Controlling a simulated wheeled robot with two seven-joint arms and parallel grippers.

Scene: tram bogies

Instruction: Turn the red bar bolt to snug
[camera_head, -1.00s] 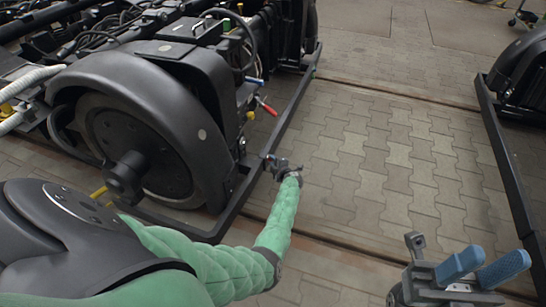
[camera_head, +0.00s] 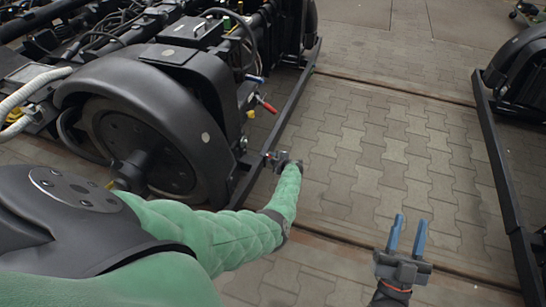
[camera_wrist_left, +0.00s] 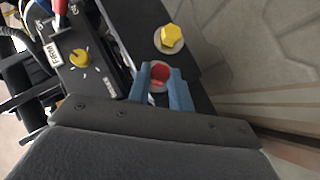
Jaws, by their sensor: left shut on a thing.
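The red bar bolt (camera_wrist_left: 160,72) shows in the left wrist view on the dark bar, with a pale washer or ring partly seen below its head. My left gripper (camera_wrist_left: 159,78) has its two blue fingers on either side of the red head and is shut on it. In the head view my left gripper (camera_head: 276,158) is at the bogie's long side bar (camera_head: 285,115), and the bolt itself is too small and covered to make out well. My right gripper (camera_head: 410,222) is open and empty over the paving, its blue fingers apart and pointing away.
A yellow hex bolt (camera_wrist_left: 172,37) sits on the same bar close to the red one. A yellow knob (camera_wrist_left: 79,56) is on a panel labelled FIRM. A red-handled lever (camera_head: 266,104) stands out above the bar. The paving (camera_head: 370,160) right of the bar is clear.

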